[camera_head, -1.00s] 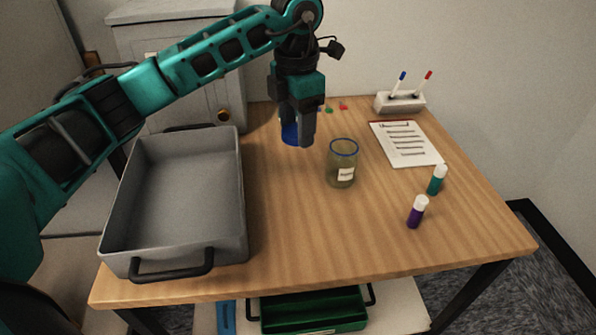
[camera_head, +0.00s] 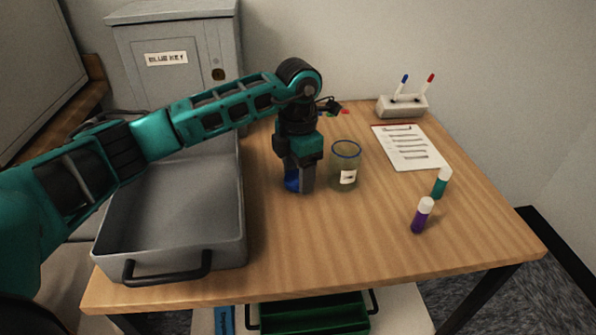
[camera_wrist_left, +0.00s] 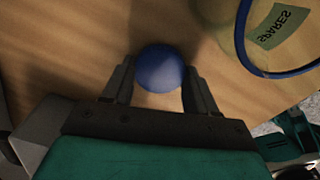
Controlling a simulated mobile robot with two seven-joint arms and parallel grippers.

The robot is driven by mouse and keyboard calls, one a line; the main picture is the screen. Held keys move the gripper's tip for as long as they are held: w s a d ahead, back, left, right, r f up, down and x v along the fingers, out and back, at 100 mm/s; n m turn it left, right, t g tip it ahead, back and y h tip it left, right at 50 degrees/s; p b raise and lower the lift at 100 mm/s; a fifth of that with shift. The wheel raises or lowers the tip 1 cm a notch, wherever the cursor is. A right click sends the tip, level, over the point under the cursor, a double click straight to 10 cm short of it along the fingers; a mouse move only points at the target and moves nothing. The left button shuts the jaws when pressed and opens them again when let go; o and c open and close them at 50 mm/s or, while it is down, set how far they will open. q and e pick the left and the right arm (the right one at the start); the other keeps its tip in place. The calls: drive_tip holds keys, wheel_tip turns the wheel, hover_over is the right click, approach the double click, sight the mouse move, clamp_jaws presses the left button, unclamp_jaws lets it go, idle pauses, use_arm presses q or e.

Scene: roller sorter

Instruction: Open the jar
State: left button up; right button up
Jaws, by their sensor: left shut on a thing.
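The jar (camera_head: 345,168) stands upright on the table, a greenish see-through jar with a blue rim and a white label. Its top is open, with no lid on it. The jar also shows in the left wrist view (camera_wrist_left: 277,30), where its label reads "SPARES". My left gripper (camera_head: 299,186) is just left of the jar, low at the table top, and points down.
A grey tray (camera_head: 240,215) stands at the left of the table (camera_head: 330,245). A teal tube (camera_head: 441,184), a purple tube (camera_head: 422,217), a clipboard (camera_head: 408,148) and a pen holder (camera_head: 403,106) are at the right. Small coloured bits lie behind the gripper. The front middle is clear.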

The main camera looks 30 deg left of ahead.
use_arm(q)
drive_tip(key=shift+f, duration=0.2)
drive_tip(key=o, duration=1.2)
drive_tip(key=shift+c, duration=0.2)
drive_tip(key=shift+r, duration=0.1)
